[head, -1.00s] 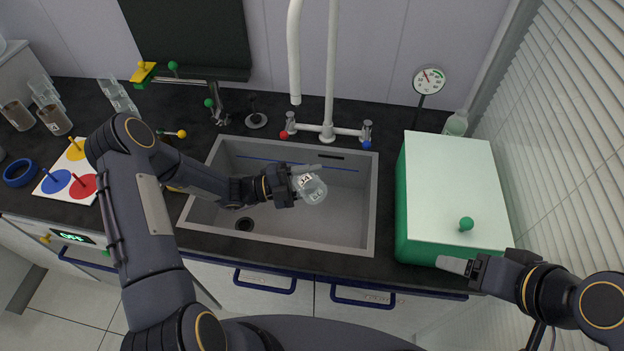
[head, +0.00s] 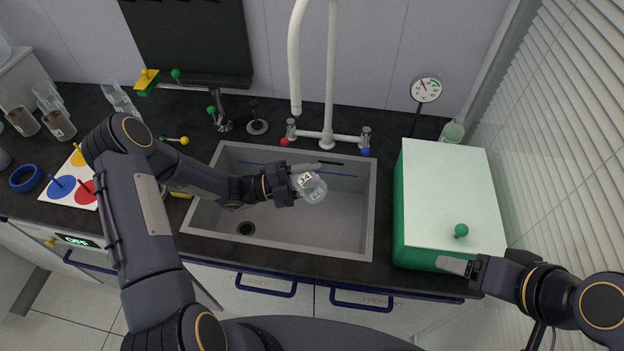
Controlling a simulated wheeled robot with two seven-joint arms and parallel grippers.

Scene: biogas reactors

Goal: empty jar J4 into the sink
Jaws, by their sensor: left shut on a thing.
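Jar J4 (head: 311,188) is a clear jar with a white label. My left gripper (head: 296,184) is shut on it and holds it over the middle of the sink (head: 300,225). The jar looks tilted, and I see no contents in it. The grey sink basin has a dark drain (head: 246,228) at its left front, and no liquid shows on its floor. My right gripper (head: 458,266) is at the front of the green box, away from the jar; whether its fingers are apart is unclear.
A white tap (head: 328,90) stands behind the sink. A green box with a pale lid (head: 448,195) stands to its right. At left are jars with brown contents (head: 59,125), a blue ring (head: 26,178) and a board with coloured discs (head: 84,180).

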